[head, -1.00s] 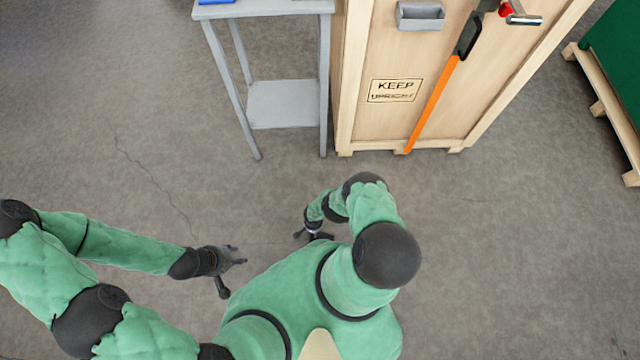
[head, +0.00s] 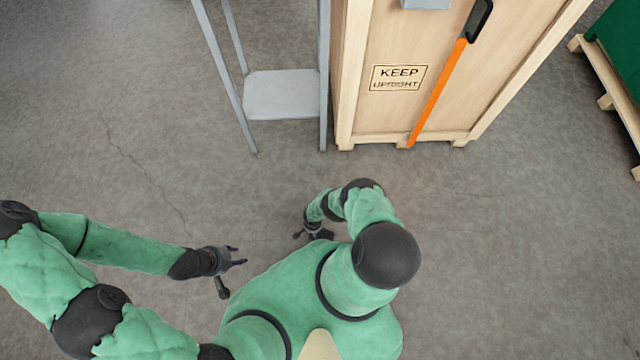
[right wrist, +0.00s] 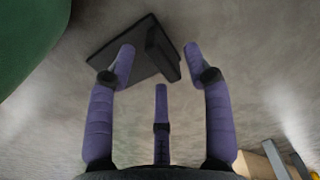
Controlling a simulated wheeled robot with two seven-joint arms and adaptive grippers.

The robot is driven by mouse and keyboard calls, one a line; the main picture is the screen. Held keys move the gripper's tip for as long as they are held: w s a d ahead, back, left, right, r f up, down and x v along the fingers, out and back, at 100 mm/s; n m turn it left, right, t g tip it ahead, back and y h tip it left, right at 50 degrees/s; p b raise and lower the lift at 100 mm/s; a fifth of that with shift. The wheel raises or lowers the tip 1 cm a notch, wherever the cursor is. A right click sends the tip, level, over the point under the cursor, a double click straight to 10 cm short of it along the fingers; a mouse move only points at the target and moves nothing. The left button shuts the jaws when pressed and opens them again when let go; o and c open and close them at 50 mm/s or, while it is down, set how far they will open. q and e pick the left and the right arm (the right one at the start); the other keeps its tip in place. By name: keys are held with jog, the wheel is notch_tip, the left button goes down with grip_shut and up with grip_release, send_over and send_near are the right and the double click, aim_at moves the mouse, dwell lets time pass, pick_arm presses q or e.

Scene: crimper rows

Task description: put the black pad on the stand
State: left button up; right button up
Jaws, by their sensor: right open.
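My left gripper (head: 238,268) is at lower left over bare floor, its fingers spread and empty. My right gripper (head: 308,235) is small and partly hidden by its arm in the head view. In the right wrist view its purple fingers (right wrist: 160,75) are apart with nothing between them. A flat black shape with a raised block (right wrist: 138,50) shows beyond those fingertips; I cannot tell whether it is the pad or part of my base. A grey metal stand-like table (head: 325,75) is at the top; its top is out of view. I cannot tell whether it is the task's stand.
A green object on a pallet (head: 608,95) is at far right. The floor between my arms and the crate is clear.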

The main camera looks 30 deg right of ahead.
jog(key=shift+f, duration=0.45)
grip_shut()
jog(key=shift+w+r, duration=0.1)
jog(key=shift+r, duration=0.1)
